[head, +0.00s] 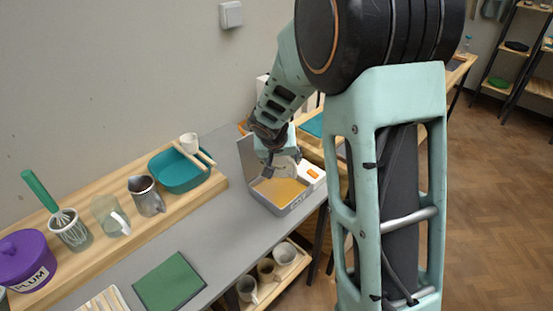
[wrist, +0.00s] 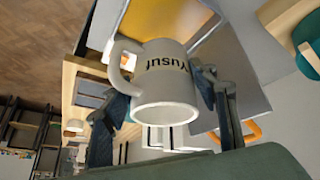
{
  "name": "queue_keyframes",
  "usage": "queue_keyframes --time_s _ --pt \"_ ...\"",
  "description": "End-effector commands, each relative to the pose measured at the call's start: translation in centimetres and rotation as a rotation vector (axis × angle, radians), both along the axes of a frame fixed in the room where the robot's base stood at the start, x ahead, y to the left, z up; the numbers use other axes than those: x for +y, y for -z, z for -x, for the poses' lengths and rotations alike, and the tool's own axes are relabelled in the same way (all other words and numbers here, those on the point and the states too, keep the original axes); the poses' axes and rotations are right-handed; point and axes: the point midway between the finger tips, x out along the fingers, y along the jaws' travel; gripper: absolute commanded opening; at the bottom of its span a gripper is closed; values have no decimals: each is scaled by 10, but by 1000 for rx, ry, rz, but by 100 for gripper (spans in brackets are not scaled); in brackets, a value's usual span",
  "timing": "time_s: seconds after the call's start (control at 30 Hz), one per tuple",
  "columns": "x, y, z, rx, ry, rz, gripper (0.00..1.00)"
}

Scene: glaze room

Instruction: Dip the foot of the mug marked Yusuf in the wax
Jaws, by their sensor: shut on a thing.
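The mug marked Yusuf (wrist: 165,82) is off-white, with its handle to the left in the wrist view. My gripper (wrist: 160,100) is shut on it, one finger on each side. Its name reads upside down there and its round mouth faces the camera. The yellow wax (wrist: 160,18) shows past the foot end, which is hidden. In the head view the wax (head: 279,192) lies in a grey open pan (head: 293,209) on the bench. My gripper (head: 277,160) is over the pan. I cannot tell whether the foot touches the wax.
A white box with an orange mark (head: 312,173) stands right of the pan. A teal basin (head: 180,172), metal pitcher (head: 147,196), glass jug (head: 110,216), whisk pot (head: 70,229) and purple tub (head: 25,262) line the wooden shelf. A green mat (head: 170,280) lies on the grey bench (head: 222,232).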

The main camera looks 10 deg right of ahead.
Motion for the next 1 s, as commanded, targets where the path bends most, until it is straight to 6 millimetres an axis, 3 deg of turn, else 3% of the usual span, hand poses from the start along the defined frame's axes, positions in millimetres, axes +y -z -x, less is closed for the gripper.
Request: queue_keyframes --time_s 0.17,0.37,1.0 --pt "0 10 -15 -1 8 0 21" --pt "0 18 -14 0 8 0 21" --pt "0 77 -14 -1 8 -1 21"
